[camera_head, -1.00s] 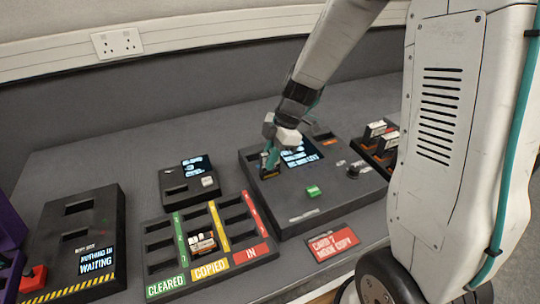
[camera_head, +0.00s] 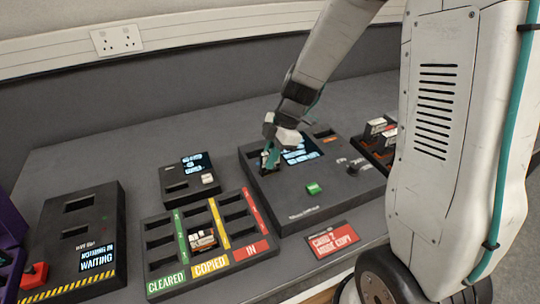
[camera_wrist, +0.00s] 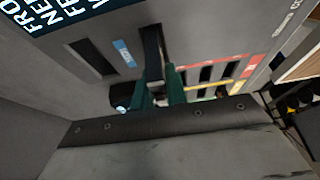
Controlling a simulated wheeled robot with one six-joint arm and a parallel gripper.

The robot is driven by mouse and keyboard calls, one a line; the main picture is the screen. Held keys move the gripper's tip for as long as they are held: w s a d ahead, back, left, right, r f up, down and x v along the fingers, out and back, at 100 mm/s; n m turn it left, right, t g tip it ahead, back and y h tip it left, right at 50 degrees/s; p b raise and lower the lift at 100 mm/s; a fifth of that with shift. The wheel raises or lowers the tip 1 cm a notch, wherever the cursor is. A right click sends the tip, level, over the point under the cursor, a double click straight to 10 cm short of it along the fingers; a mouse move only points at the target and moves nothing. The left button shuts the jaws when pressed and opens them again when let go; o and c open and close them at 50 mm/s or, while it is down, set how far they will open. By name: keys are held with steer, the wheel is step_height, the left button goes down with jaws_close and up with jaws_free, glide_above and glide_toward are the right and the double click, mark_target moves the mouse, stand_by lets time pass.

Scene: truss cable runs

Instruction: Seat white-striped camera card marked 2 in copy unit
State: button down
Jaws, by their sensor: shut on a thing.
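The copy unit (camera_head: 335,205) is a dark grey box with a lit screen and a green button, right of centre in the head view. Its grey top fills much of the wrist view (camera_wrist: 200,30), with an empty dark slot and a small blue label. My gripper (camera_head: 269,161) is down at the unit's upper left, beside the screen. In the wrist view its teal fingers (camera_wrist: 158,92) are shut about a narrow dark piece over the unit's top. The held card is mostly hidden; its stripe and number cannot be read, nor how deep it sits.
A tray (camera_head: 222,268) labelled CLEARED, COPIED and IN stands left of the unit, with one card (camera_head: 203,239) in the middle column. A rack at right holds cards (camera_head: 377,127). A small screen box (camera_head: 190,181) and a striped box (camera_head: 82,215) stand left. A red sign (camera_head: 333,240) lies in front.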

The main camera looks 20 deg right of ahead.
steer(key=shift+f, duration=0.7)
stand_by(0.8)
steer(key=c, duration=1)
jaws_free()
steer(key=shift+r, duration=0.1)
steer(key=shift+r, duration=3.65)
